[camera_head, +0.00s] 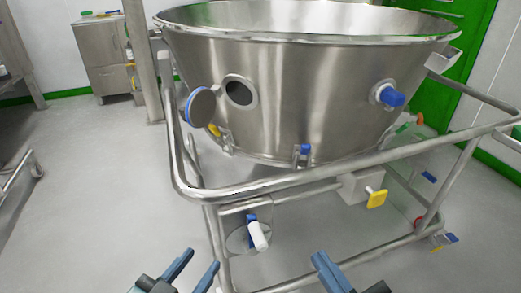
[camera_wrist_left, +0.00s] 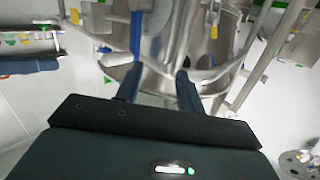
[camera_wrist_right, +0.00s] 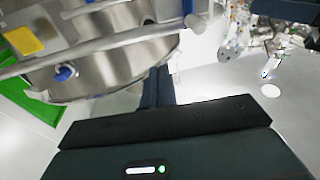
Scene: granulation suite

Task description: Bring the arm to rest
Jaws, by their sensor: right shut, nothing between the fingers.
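My left gripper (camera_head: 203,257) is at the bottom of the head view, left of centre. Its two fingers stand apart with nothing between them; the left wrist view also shows the gap between the fingers (camera_wrist_left: 159,82). My right gripper (camera_head: 319,257) is at the bottom of the head view, right of centre. Its fingers are together and empty, as the right wrist view shows too (camera_wrist_right: 157,75). Both grippers are in front of a large steel bowl (camera_head: 300,95) on a tubular frame. Most of both arms is out of view.
The frame's front rail (camera_head: 300,185) runs beyond both grippers. A round hatch lid (camera_head: 201,107) stands open beside the bowl's port. A white-and-blue handle (camera_head: 257,233) and a yellow tag (camera_head: 377,199) are low on the frame. Open floor (camera_head: 90,190) lies to the left.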

